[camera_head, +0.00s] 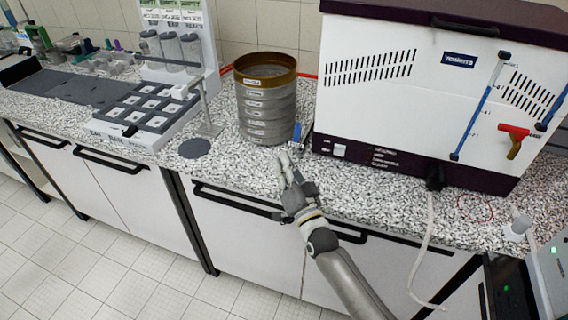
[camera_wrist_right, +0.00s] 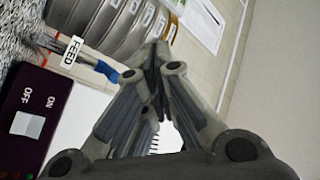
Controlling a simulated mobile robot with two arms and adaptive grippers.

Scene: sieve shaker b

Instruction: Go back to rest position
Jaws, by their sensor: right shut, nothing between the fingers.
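My right gripper (camera_head: 284,160) reaches in from the bottom of the head view, over the front part of the speckled counter, just in front of the sieve stack. In the right wrist view the gripper (camera_wrist_right: 158,52) has its fingertips together with nothing between them. The sieve stack (camera_head: 266,105) stands upright on the counter with a brown-gold top rim. Part of the stack also shows in the right wrist view (camera_wrist_right: 112,30), beyond the fingers. My left gripper is in neither view.
A large white machine (camera_head: 400,75) with a dark base stands right of the stack. Its on/off switch (camera_wrist_right: 27,124) shows at the left of the wrist view. A blue-handled brush (camera_head: 297,131) is between stack and machine. A sample tray (camera_head: 150,110) stands left. Counter handles run below.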

